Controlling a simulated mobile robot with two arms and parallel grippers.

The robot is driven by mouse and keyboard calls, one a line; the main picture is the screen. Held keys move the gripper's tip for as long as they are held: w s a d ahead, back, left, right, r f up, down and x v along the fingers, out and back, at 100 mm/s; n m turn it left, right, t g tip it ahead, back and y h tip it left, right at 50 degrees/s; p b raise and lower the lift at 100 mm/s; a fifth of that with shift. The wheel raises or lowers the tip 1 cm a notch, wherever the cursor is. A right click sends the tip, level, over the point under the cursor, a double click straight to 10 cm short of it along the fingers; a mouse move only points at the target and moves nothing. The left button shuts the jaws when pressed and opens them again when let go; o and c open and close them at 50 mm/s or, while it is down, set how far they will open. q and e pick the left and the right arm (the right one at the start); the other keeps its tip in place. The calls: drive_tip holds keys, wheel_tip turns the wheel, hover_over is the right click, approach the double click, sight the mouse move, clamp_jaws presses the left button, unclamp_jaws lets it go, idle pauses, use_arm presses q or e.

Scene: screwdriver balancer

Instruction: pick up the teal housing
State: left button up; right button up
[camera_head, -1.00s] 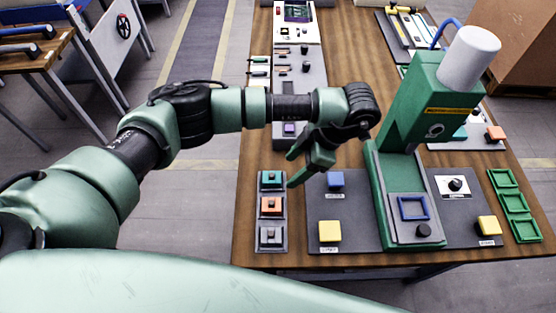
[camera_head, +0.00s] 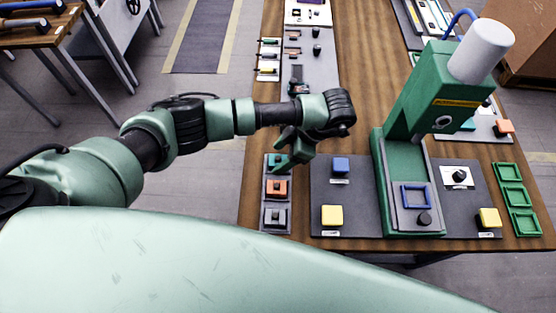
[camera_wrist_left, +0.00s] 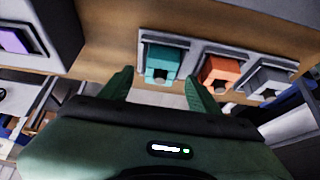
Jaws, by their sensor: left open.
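The teal housing (camera_head: 277,187) sits in the back slot of a grey tray (camera_head: 268,229) on the left side of the workbench. My left gripper (camera_head: 279,160) is just above and behind it, partly covering it in the head view. In the left wrist view the teal housing (camera_wrist_left: 161,63) is ahead of the left gripper (camera_wrist_left: 158,85), between the directions of its two spread fingers. The fingers are open and empty. I cannot tell the exact gap to the housing. My right gripper is not in view.
An orange housing (camera_head: 276,188) and a grey housing (camera_head: 275,217) share the tray. A blue button (camera_head: 340,164) and a yellow button (camera_head: 332,215) stand to the right. A green press (camera_head: 425,110) rises further right. Green empty trays (camera_head: 515,195) lie at the right edge.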

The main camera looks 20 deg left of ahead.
use_arm(q)
clamp_jaws()
